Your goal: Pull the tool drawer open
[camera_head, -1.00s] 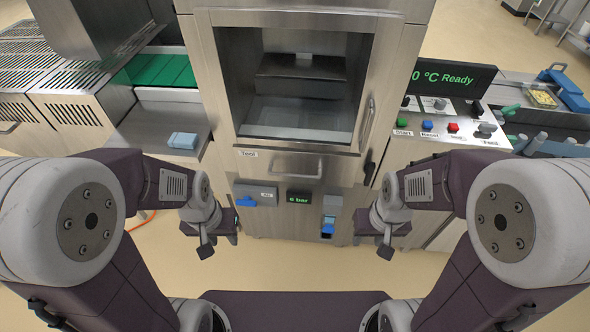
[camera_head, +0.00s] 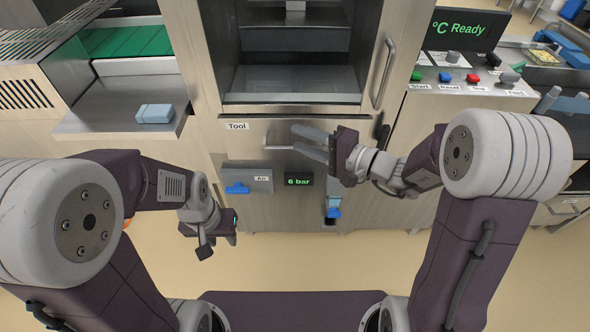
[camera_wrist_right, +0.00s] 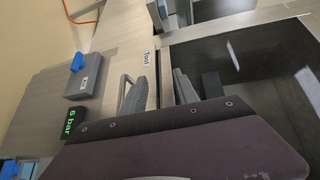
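The drawer front looks flush with the cabinet. Its bar handle (camera_head: 278,147) is partly hidden behind my right gripper. My right gripper (camera_head: 308,143) points left at the handle, its two grey fingers apart, with a gap between them.
Below the drawer are an air box with a blue valve (camera_head: 237,188) and a "6 bar" display (camera_head: 298,180). A vertical chamber door handle (camera_head: 384,72) and a button panel (camera_head: 470,85) are at right. A blue block (camera_head: 155,113) lies on the left shelf.

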